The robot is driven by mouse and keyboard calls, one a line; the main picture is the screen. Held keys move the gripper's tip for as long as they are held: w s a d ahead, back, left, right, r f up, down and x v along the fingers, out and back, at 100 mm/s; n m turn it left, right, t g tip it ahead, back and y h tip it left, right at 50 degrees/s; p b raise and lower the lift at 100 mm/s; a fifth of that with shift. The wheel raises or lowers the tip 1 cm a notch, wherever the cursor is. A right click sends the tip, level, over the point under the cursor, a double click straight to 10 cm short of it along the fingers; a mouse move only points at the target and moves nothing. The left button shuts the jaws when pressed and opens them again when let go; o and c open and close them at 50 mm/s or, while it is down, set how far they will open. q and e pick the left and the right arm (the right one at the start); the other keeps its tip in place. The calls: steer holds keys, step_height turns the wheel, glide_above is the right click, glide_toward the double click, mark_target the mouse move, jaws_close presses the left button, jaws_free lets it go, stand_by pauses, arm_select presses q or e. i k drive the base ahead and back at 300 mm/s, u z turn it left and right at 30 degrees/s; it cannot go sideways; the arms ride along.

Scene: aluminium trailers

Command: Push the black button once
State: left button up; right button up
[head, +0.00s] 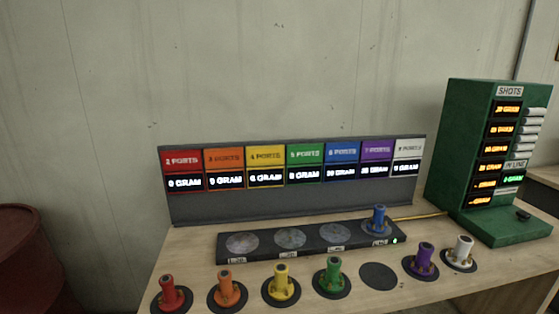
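A small black button (522,215) sits on the flat base of a green machine (455,150) at the right of the head view. It looks raised above the base, but it is too small to see whether it is pressed. Nothing covers it. Neither of my grippers shows in the head view.
A wooden table (200,260) carries red, orange, yellow, green, purple and white pegs on black discs, with one empty disc (379,276). A blue peg (379,220) stands on the black strip (265,243). A coloured display board (300,205) stands behind. A red barrel (30,260) is at left.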

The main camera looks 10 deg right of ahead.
mark_target(522, 215)
steer(key=z, duration=2.1)
steer(key=k, duration=0.55)
steer(key=z, duration=0.8)
steer(key=i, duration=1.2)
steer(key=u, duration=0.85)
steer(key=i, duration=0.85)
steer(key=u, duration=1.2)
steer(key=i, duration=0.3)
steer(key=u, duration=0.25)
